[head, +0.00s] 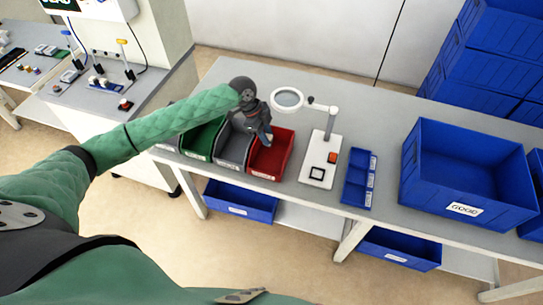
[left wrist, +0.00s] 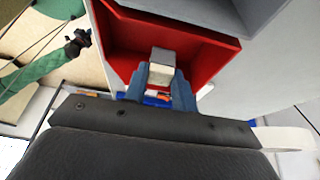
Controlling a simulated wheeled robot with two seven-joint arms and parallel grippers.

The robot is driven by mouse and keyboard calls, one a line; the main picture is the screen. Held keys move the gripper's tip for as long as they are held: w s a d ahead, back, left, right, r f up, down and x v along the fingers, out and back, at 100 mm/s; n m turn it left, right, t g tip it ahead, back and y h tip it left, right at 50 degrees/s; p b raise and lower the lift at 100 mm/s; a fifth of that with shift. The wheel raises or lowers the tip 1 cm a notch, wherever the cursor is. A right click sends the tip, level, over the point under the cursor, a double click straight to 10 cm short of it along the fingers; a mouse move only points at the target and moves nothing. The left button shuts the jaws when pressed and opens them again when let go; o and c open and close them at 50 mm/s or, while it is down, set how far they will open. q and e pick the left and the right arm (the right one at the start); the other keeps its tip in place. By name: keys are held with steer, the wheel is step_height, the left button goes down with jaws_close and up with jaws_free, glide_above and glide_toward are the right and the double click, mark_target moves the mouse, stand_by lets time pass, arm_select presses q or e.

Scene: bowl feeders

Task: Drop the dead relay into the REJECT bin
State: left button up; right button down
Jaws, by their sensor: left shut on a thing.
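My left gripper (head: 265,134) reaches in over the red bin (head: 272,157) on the bench. In the left wrist view its two blue-grey fingers (left wrist: 160,78) are shut on a small relay (left wrist: 162,66), a grey block with a pale end. The red bin (left wrist: 205,62) lies behind and below the relay in that view. The relay is hidden or too small to make out in the head view. The label on the red bin is too small to read. My right arm's dark end (left wrist: 78,42) shows small at the left of the wrist view; its jaws are unclear.
A grey bin (head: 234,150) and a green bin (head: 203,138) stand left of the red one. A magnifier lamp (head: 288,99) and its white base (head: 320,160) stand right. Beyond are a blue divided tray (head: 358,178) and a large blue GOOD crate (head: 425,195).

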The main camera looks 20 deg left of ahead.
arm_select(q)
steer(key=o, duration=1.1)
steer(key=shift+c, duration=0.2)
arm_select(e)
steer(key=shift+d, duration=0.1)
steer(key=shift+w, duration=0.1)
arm_select(q)
steer(key=shift+a+r, duration=0.1)
steer(key=shift+r, duration=0.1)
steer(key=b+v, duration=0.3)
steer(key=v, duration=0.4)
steer(key=shift+r, duration=0.25)
arm_select(e)
step_height(320, 180, up, 6)
steer(key=w+a, duration=0.2)
steer(key=shift+a+f, duration=0.2)
steer(key=shift+a, duration=0.1)
steer(key=shift+w, duration=0.1)
